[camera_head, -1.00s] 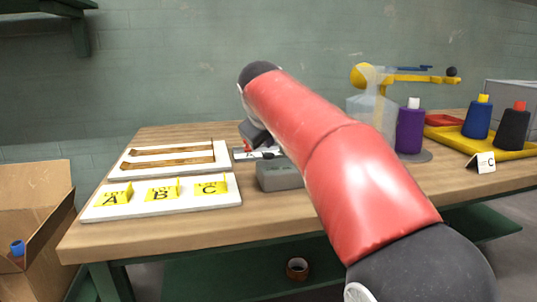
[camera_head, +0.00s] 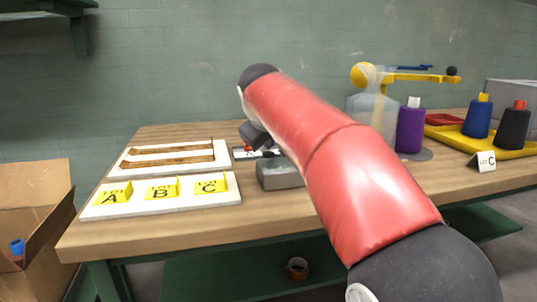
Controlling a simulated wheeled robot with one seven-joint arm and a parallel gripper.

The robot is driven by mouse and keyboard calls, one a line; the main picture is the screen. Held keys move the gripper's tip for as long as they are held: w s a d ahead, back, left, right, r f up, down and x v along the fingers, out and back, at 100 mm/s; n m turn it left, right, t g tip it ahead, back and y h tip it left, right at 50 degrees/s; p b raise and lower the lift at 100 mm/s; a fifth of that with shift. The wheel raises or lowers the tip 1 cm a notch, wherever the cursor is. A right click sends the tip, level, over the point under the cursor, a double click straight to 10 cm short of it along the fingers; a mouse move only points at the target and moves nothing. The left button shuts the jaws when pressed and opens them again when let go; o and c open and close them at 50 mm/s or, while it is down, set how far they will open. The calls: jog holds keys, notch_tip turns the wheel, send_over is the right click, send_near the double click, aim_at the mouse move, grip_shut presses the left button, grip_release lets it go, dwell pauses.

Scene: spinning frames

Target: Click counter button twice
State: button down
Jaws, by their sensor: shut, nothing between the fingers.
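A small grey box (camera_head: 279,175), which may be the counter, sits on the wooden table near its front middle. My red arm passes in front of its right side, and I cannot make out a button. My gripper (camera_head: 262,142) shows only in part, small and dark, at the end of the arm. It is shut and empty, above and behind the grey box in the picture. Its fingertips are hard to see, and I cannot tell whether they touch anything.
Purple (camera_head: 410,131), blue (camera_head: 478,119) and black (camera_head: 513,128) bottles stand right, with a yellow tray (camera_head: 520,153). An open cardboard box (camera_head: 40,195) stands beside the table.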

aim_at(269, 154)
jog(key=shift+f+b, duration=0.4)
jog(key=shift+f, duration=0.3)
dwell(1.0)
jog(key=shift+r, duration=0.15)
jog(key=shift+r+p, duration=0.9)
jog(key=shift+p, duration=0.15)
jog(key=shift+r, duration=0.1)
notch_tip(269, 154, up, 3)
jog(key=p, duration=0.3)
jog(key=shift+r, duration=0.95)
dwell(1.2)
